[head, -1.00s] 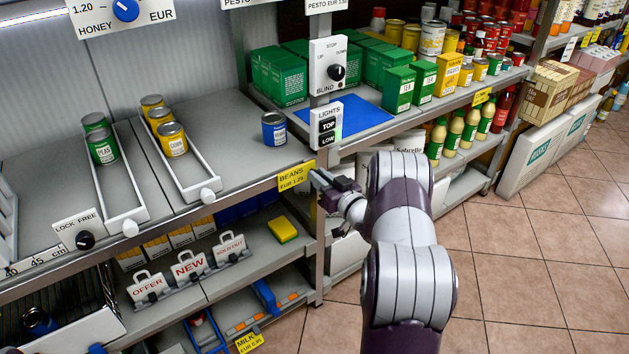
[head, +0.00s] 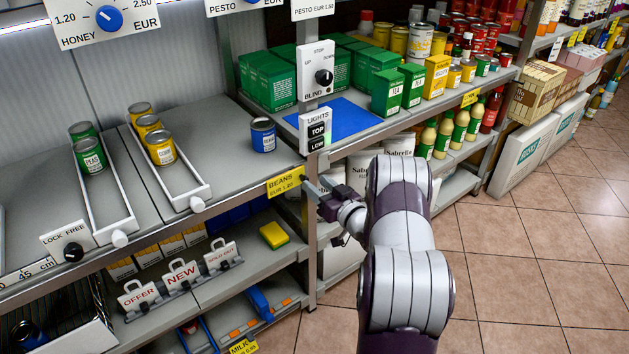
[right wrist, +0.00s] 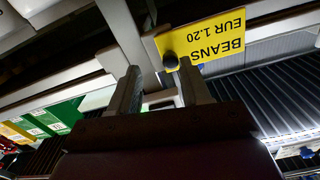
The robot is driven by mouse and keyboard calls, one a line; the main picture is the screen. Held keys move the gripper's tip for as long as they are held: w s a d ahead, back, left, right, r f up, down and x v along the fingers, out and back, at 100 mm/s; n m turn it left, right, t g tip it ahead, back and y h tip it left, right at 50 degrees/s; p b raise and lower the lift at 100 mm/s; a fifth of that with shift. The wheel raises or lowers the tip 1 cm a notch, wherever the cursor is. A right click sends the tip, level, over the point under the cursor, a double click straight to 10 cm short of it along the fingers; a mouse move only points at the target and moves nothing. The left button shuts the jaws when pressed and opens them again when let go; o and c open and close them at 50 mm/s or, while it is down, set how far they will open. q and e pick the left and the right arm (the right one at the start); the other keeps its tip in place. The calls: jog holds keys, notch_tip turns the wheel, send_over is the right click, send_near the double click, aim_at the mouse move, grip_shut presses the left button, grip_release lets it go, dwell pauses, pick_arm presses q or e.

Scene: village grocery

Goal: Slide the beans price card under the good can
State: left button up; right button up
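The yellow beans price card (head: 285,181) sits on the front edge of the middle shelf, slightly tilted. It also shows upside down in the right wrist view (right wrist: 205,42), with a dark round knob (right wrist: 170,61) at its near end. A blue can (head: 263,135) stands upright on the shelf above and behind the card; no label marks it as good. My right gripper (head: 308,187) is at the card's right end. In the right wrist view its fingers (right wrist: 160,68) are apart, with the knob near the right fingertip; I cannot tell if they touch. My left gripper is out of view.
Two white-railed lanes hold green peas cans (head: 89,156) and yellow corn cans (head: 160,147) to the left. A shelf post with a lights switch (head: 318,130) stands beside the blue can. Bare shelf lies around that can. A yellow sponge-like block (head: 274,235) lies below.

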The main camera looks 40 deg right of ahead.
jog(key=s+p, duration=0.1)
jog(key=s, duration=0.9)
jog(key=shift+s+d, duration=0.2)
jog(key=shift+s, duration=0.1)
jog(key=shift+r, duration=0.1)
